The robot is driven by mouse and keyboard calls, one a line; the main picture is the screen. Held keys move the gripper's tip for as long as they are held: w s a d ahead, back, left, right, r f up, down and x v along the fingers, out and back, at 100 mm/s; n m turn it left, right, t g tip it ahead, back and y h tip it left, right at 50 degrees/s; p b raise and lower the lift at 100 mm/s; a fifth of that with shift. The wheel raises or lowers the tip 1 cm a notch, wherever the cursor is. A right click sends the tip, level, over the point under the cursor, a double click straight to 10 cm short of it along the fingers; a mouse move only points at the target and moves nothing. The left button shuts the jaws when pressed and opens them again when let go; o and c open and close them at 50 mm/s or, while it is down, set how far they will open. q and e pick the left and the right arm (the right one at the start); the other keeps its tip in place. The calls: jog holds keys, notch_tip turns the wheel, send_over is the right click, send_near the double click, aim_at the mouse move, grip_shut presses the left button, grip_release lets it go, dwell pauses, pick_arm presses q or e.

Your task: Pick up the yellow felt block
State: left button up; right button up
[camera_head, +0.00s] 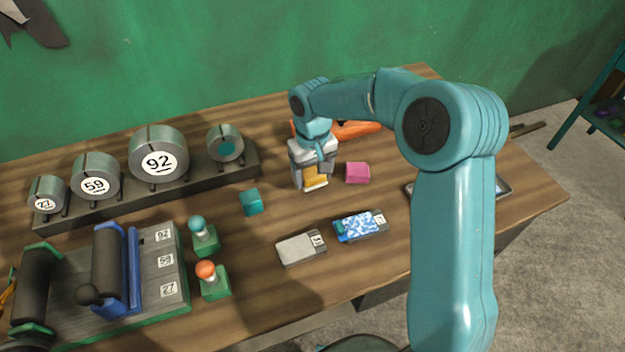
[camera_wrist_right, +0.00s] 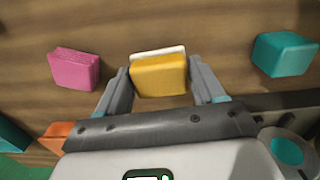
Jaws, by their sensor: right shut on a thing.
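The yellow felt block (camera_wrist_right: 160,75) sits between the two fingers of my right gripper (camera_wrist_right: 160,85) in the right wrist view, with a pale strip along its far edge. In the head view the block (camera_head: 315,183) shows partly below my right gripper (camera_head: 312,178), which points down over the wooden table and is shut on it. The fingers hide part of the block there. I cannot tell whether the block touches the table. My left gripper is not in view.
A pink block (camera_head: 357,173) lies just right of the gripper and a teal block (camera_head: 251,202) to its left. A grey card-like box (camera_head: 301,248) and a blue patterned one (camera_head: 360,226) lie in front. A rack (camera_head: 150,185) of numbered cylinders stands at the left; an orange object (camera_head: 357,130) lies behind.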

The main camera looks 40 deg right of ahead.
aim_at(312, 173)
notch_tip(312, 173, up, 17)
jog(key=p, duration=0.1)
jog(key=o, duration=0.4)
jog(key=shift+f, duration=0.1)
jog(key=shift+c, duration=1.3)
